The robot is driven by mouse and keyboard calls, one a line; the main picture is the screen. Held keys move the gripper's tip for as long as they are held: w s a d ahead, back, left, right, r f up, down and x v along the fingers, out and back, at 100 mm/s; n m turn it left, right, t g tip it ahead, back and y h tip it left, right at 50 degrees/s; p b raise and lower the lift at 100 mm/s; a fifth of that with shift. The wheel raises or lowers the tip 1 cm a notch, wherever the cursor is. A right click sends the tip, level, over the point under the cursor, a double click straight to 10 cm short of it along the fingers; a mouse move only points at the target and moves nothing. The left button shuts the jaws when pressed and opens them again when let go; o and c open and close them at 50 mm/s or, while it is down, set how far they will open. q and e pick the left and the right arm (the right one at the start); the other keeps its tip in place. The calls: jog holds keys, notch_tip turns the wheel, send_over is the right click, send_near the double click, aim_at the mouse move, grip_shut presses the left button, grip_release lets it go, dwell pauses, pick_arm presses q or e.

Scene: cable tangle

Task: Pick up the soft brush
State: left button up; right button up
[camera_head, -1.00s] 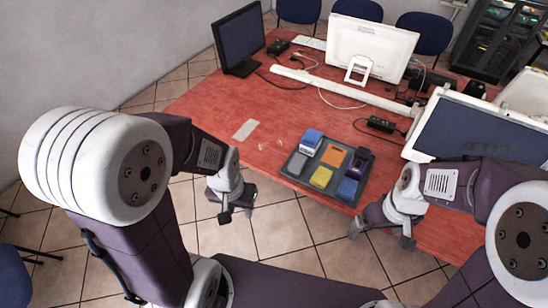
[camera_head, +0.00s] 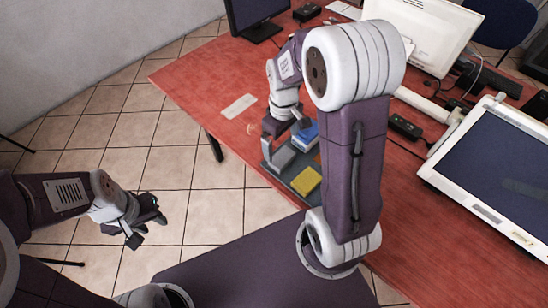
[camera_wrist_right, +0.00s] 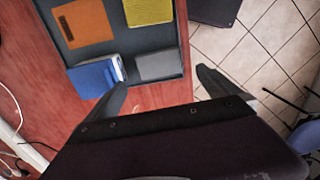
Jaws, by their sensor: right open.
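A dark tray (camera_head: 313,193) on the red table holds several coloured pieces. A raised blue-and-white piece (camera_head: 304,137) shows at its far side and in the right wrist view (camera_wrist_right: 93,78); I cannot tell for certain whether it is the soft brush. A grey piece (camera_head: 283,156), also in the right wrist view (camera_wrist_right: 157,66), lies beside it. My right gripper (camera_head: 284,131) is open and empty above the tray's edge by these two. In the wrist view the blue piece is beside the left finger. My left gripper (camera_head: 146,229) is open and empty over the floor.
Yellow (camera_head: 307,181) and orange (camera_wrist_right: 83,23) pieces share the tray. My right arm hides its right part. A pale flat plate (camera_head: 239,107) lies on the table (camera_head: 190,75). Monitors (camera_head: 495,165) and cables stand right and behind. The table's near left is mostly clear.

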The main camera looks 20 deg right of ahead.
aim_at(282, 157)
jog(key=shift+s+a+f, duration=0.1)
jog(key=shift+a+f, duration=0.1)
jog(key=shift+f, duration=0.1)
notch_tip(282, 157, down, 3)
jog(key=shift+d+r+b, duration=0.1)
jog(key=shift+r+b, duration=0.05)
jog(key=shift+b, duration=0.25)
jog(key=shift+f, duration=0.35)
jog(key=f, duration=0.2)
jog(key=f+b, duration=0.1)
jog(key=f, duration=0.1)
jog(key=shift+s+d, duration=0.15)
jog(key=shift+d, duration=0.05)
jog(key=shift+f, duration=0.55)
jog(key=shift+r, duration=0.1)
jog(key=shift+c, duration=0.7)
jog(key=c, duration=1.3)
jog(key=shift+w+r, duration=0.2)
jog(key=shift+r, duration=0.35)
notch_tip(282, 157, up, 3)
jog(key=shift+f+p, duration=0.1)
jog(key=shift+p, duration=0.35)
jog(key=s+d+r+p, duration=0.1)
jog(key=s+d+r, duration=0.1)
jog(key=s+r, duration=0.5)
jog(key=s, duration=0.4)
jog(key=shift+s+d+p, duration=0.15)
jog(key=shift+s+p, duration=0.15)
jog(key=shift+s, duration=0.05)
